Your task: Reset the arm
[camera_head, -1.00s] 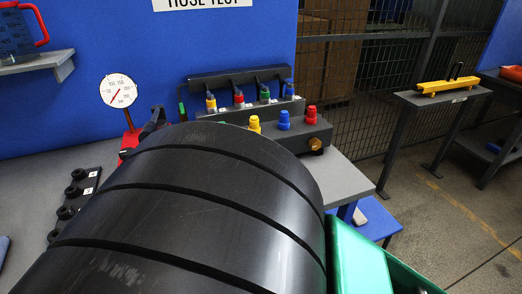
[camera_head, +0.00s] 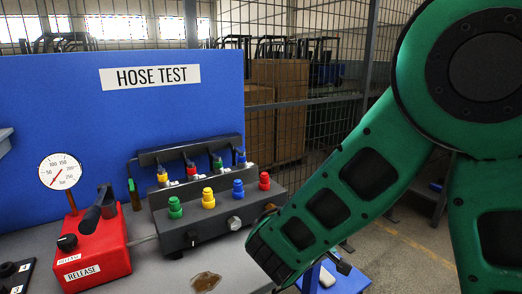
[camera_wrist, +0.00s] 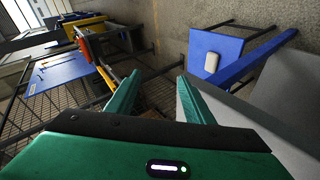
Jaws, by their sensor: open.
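My green arm (camera_head: 350,190) reaches across the right side of the head view, bent, with its lower link ending near the front right of the bench. My gripper (camera_wrist: 155,85) shows in the wrist view, where its two green fingers stand apart with nothing between them. The fingertips are not clearly visible in the head view. Beyond the fingers, the wrist view shows a blue stool (camera_wrist: 222,52) with a small white object on it.
A grey bench carries a red pump box (camera_head: 92,250) with a gauge (camera_head: 60,172) and a manifold (camera_head: 210,215) with coloured caps. A brown stain (camera_head: 205,282) lies on the bench front. A blue HOSE TEST panel (camera_head: 70,110) and wire fencing (camera_head: 300,60) stand behind.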

